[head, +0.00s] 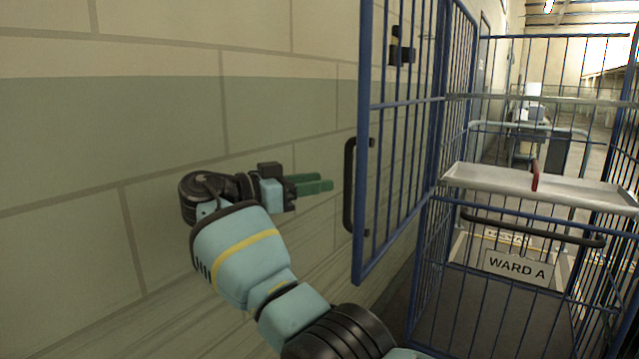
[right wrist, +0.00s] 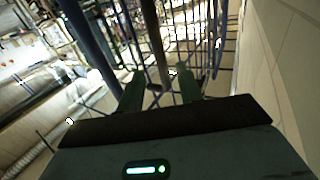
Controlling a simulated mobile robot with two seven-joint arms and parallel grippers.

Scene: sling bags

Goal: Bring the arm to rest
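My right arm reaches up from the bottom of the head view, and its right gripper (head: 326,184) points right. Its two green fingers stand apart with nothing seen held; the right wrist view (right wrist: 160,78) also shows the gap between them. The fingertips are a little left of the black upright handle (head: 349,185) on the open blue cage door (head: 363,120), apparently clear of it. In the right wrist view dark bars stand beyond the fingers. My left gripper is out of view.
A block wall (head: 120,130) runs close behind the right arm. The blue wire cage stands at right, with a grey shelf (head: 540,188), a red-handled item on it (head: 534,177) and a "WARD A" sign (head: 517,268). A black horizontal bar (head: 530,229) crosses the cage front.

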